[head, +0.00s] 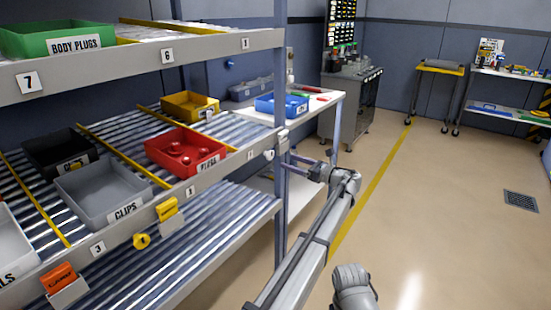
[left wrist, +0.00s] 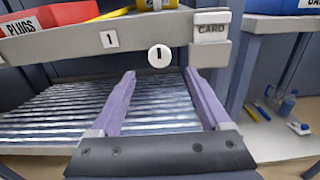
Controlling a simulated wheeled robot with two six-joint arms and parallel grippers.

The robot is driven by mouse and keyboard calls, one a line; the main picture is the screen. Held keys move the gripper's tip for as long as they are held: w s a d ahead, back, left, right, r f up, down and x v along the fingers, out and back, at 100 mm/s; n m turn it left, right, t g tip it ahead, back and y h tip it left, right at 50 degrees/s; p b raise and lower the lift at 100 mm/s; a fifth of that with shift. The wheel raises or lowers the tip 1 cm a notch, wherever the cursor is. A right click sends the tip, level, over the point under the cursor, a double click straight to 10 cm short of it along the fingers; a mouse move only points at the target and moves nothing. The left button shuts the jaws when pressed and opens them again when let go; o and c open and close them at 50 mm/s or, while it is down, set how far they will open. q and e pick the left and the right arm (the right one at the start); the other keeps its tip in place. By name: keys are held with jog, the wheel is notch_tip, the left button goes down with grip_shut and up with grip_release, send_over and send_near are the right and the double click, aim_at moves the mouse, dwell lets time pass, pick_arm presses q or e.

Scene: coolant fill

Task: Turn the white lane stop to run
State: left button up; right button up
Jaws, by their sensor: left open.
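The white lane stop (left wrist: 160,56) is a round white knob with a short dark upright mark, on the front rail right of the number 1 label. It shows small in the head view (head: 269,155), at the right end of the middle shelf's rail. My left gripper (head: 291,160) points at that rail end from the right. In the left wrist view its two fingers (left wrist: 160,76) are open and empty. The knob appears between and just beyond the fingertips, apart from them. My right gripper is not in view.
A white CARD holder (left wrist: 212,27) sits right of the knob by the rack post (head: 281,90). A red PLUGS bin (head: 185,160) stands on the shelf above the rail. A yellow knob (head: 142,241) is farther left. A side table (head: 325,104) stands behind the post.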

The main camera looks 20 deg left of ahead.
aim_at(271, 156)
pick_arm(q)
jog(key=x, duration=0.7)
jog(key=shift+w+a+f, duration=0.1)
jog(key=shift+a, duration=0.25)
grip_shut()
dwell(0.3)
dwell(0.3)
